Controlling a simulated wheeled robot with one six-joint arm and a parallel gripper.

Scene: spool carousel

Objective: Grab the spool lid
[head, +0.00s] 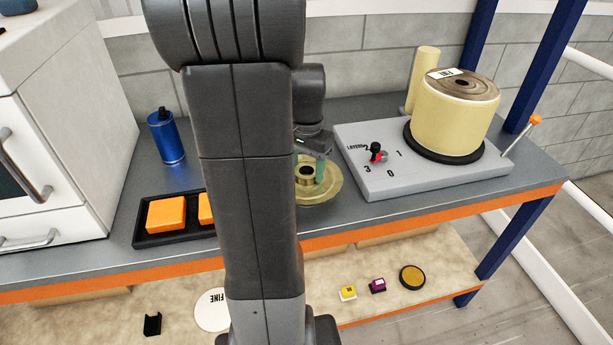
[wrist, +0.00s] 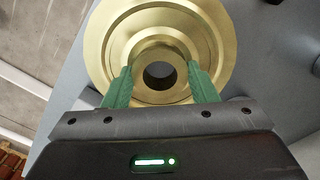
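The spool lid is a brass-coloured round disc (head: 328,190) with a raised hub and a dark centre hole. It lies flat on the grey bench, partly hidden behind my arm. In the wrist view the lid (wrist: 105,42) fills the top middle. My gripper (wrist: 159,66) has its two green fingers on either side of the hub, with the tips at or very near its sides. Whether they press on it I cannot tell. In the head view one green finger of my gripper (head: 320,171) shows at the hub's right side.
A grey carousel base (head: 375,182) with a large yellow spool (head: 455,110) stands right of the lid. A blue bottle (head: 166,138) and a black tray (head: 148,232) with orange blocks are to the left. A lower shelf (head: 330,270) holds small items. The bench's orange front edge (head: 400,222) is close.

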